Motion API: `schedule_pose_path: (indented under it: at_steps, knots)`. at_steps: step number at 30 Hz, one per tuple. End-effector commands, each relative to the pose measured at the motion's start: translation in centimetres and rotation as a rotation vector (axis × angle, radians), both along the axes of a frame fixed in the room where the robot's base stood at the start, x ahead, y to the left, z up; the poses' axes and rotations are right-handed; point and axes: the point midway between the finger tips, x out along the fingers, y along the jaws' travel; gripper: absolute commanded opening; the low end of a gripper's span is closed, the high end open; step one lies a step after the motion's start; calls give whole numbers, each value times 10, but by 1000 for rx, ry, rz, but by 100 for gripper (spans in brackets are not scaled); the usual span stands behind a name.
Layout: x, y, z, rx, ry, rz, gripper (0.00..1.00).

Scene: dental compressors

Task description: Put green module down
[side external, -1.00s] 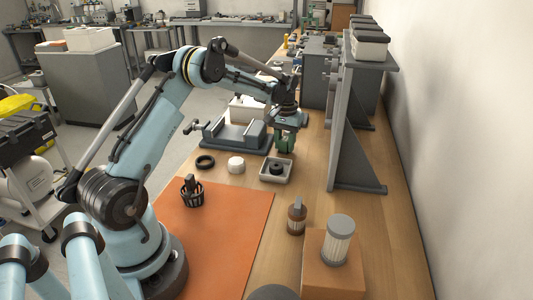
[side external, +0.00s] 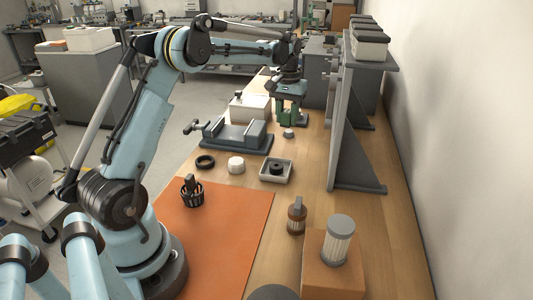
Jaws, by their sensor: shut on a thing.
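The module looks held above the bench, but I cannot tell the exact gap.
A small grey-white piece (side external: 288,133) stands just below the gripper. The grey vise (side external: 236,134) and white box (side external: 250,106) are to the left. A grey upright bracket (side external: 350,130) stands to the right.

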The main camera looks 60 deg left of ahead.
Motion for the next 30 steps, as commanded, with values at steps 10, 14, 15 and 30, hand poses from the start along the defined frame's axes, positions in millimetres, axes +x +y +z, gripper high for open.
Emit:
schedule_pose_path:
  at_steps: [10,14,15,30]
  knots:
    - [-44,-92,9,0,0,220,5]
    - [-65,-134,10,0,0,263,5]
    - [-71,-144,11,0,0,275,5]
    - [-109,-275,11,0,0,-86,5]
